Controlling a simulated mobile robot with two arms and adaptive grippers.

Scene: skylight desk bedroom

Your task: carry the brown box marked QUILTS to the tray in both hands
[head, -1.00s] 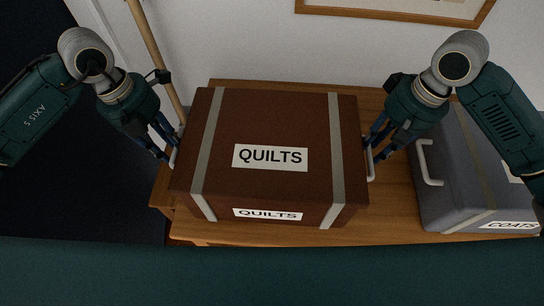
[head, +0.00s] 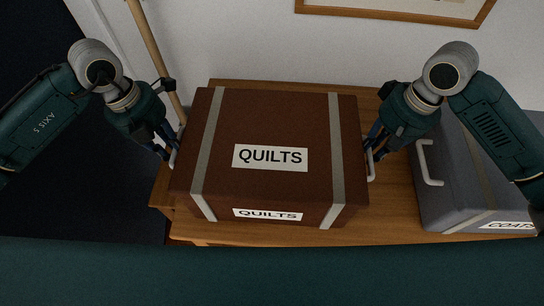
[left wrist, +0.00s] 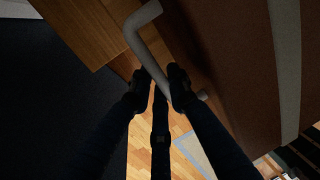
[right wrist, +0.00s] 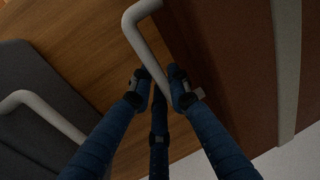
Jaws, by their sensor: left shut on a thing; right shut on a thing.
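The brown box marked QUILTS (head: 270,190) rests upright on a wooden table, with two grey straps and white labels. It has a pale handle on each side. My left gripper (head: 172,148) is at the left handle. In the left wrist view its fingers (left wrist: 160,82) are shut around that handle (left wrist: 143,40). My right gripper (head: 374,150) is at the right handle. In the right wrist view its fingers (right wrist: 160,82) are shut around that handle (right wrist: 143,38). I cannot make out the tray in these views.
A grey box marked COATS (head: 450,195) stands close to the right on the same wooden table (head: 385,220); its handle (head: 428,165) faces the brown box. A wooden pole (head: 150,45) leans behind on the left. The wall is behind the table.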

